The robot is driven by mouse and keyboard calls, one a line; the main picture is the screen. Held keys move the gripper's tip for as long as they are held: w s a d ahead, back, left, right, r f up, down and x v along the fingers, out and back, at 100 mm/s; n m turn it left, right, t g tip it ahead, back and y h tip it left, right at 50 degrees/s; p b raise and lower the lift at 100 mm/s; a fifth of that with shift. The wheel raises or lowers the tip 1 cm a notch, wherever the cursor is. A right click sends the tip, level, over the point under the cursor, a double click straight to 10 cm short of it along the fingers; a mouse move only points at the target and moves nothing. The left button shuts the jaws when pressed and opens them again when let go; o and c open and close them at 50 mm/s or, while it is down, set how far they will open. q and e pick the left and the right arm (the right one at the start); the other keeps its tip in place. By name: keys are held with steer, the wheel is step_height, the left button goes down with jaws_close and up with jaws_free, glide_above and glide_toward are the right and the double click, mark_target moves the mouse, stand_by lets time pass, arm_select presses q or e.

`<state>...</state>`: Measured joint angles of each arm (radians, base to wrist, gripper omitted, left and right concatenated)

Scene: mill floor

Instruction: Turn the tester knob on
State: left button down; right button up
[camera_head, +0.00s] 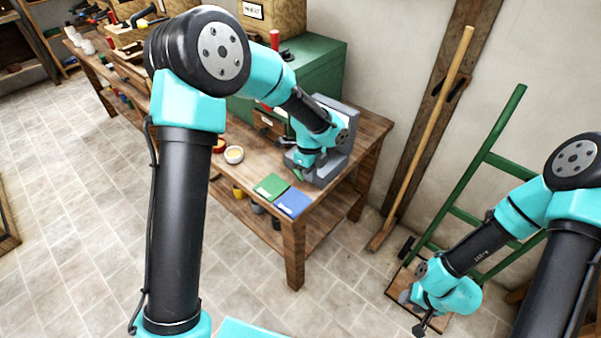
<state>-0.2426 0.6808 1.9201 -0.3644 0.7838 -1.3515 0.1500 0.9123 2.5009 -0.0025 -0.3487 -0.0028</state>
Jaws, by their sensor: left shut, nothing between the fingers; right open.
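The grey tester (341,160) stands on the right end of the wooden workbench, an upright panel on a flat base. My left arm reaches over the bench to it. My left gripper (298,174) is shut and empty, low at the left front of the tester. The wrist covers much of the tester's face, and I cannot make out the knob or tell whether the gripper touches it. My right gripper (421,327) is open and empty, low at the lower right, well away from the bench.
Green (271,187) and blue (292,203) flat pieces lie at the bench's front edge. A white bowl (234,155) stands left of them. A green metal chest (318,62) is behind. A broom (428,130) and green hand truck (492,160) lean right.

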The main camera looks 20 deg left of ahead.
arm_select(q)
step_height(320, 180, up, 7)
steer(key=m+t, duration=0.1)
glide_above(299, 174)
steer(key=s+d, duration=0.2)
steer(key=d, duration=0.2)
steer(key=shift+a, duration=0.2)
steer(key=shift+f, duration=0.15)
step_height(299, 174, down, 10)
steer(key=shift+s+d+f, duration=0.1)
steer(key=shift+d+f, duration=0.05)
steer(key=shift+w+a+f, duration=0.35)
steer(key=shift+a+f, duration=0.4)
steer(key=shift+f, duration=0.15)
steer(key=shift+w+a+f, duration=0.2)
steer(key=shift+a+f, duration=0.15)
steer(key=shift+f, duration=0.2)
